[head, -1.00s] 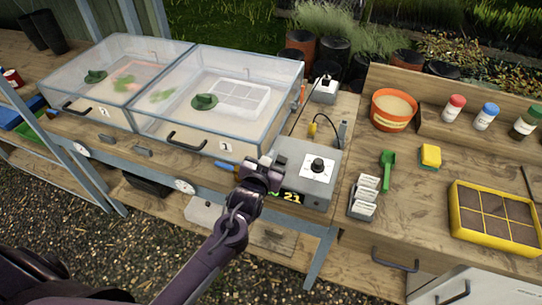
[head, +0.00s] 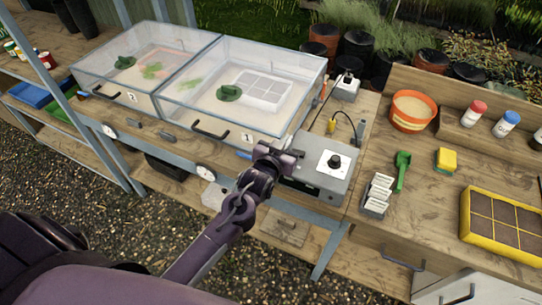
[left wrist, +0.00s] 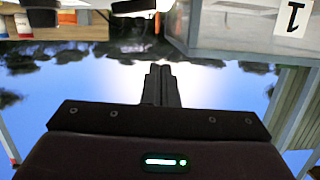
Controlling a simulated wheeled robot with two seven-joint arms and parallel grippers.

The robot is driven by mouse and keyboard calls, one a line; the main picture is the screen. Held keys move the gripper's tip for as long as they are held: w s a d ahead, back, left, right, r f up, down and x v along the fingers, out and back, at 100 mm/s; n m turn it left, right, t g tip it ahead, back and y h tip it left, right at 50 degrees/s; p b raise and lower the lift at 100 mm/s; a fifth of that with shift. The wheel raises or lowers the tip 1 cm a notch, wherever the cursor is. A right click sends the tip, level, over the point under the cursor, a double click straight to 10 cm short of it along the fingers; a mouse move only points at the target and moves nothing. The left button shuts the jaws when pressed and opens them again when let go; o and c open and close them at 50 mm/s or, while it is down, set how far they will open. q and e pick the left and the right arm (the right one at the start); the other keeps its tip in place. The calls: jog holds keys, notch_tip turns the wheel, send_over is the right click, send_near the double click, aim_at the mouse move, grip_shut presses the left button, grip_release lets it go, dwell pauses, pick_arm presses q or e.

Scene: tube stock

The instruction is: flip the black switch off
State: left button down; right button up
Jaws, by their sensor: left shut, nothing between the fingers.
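The grey control box (head: 318,173) stands on the bench in the head view, with a black round knob (head: 335,161) on a white dial plate. I cannot make out a separate black switch on it; part of its left side is hidden behind my left gripper. My left gripper (head: 290,157) is shut and empty at the box's left front edge, close to it; I cannot tell if it touches. Its shut fingers also show in the left wrist view (left wrist: 161,86), without the box. My right gripper is not in view.
Two clear-lidded propagator boxes (head: 212,125) stand left of the control box. A white socket box (head: 346,88) with cables is behind it. A label holder (head: 376,195), green scoop (head: 402,171), yellow sponge (head: 446,159) and yellow seed tray (head: 505,248) lie to the right.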

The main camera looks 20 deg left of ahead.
pick_arm(q)
jog(key=b+v, duration=0.2)
jog(key=v, duration=0.7)
jog(key=shift+s+a+f, duration=0.2)
jog(key=shift+a+f, duration=0.05)
jog(key=shift+f, duration=0.05)
jog(key=shift+w, duration=0.1)
jog(key=shift+f, duration=0.1)
jog(key=s+f+g+b, duration=0.1)
jog(key=s+f+g, duration=0.15)
jog(key=f, duration=0.85)
jog(key=s+a+f+m+g, duration=0.15)
jog(key=s+f, duration=0.25)
jog(key=f, duration=0.8)
jog(key=s+f+g+b, duration=0.1)
jog(key=s+f+g, duration=0.2)
jog(key=f, duration=0.8)
jog(key=s+f+g, duration=0.2)
jog(key=s+f, duration=0.5)
jog(key=s, duration=0.3)
jog(key=s+a+f+g, duration=0.1)
jog(key=s+f+g, duration=0.1)
jog(key=s+f, duration=0.5)
jog(key=s+a+f+g, duration=0.1)
jog(key=s+f+g, duration=0.2)
jog(key=s, duration=0.9)
notch_tip(320, 180, down, 4)
jog(key=shift+s+a+r+b, duration=0.1)
jog(key=shift+s+a+b, duration=0.1)
jog(key=shift+s+b, duration=0.15)
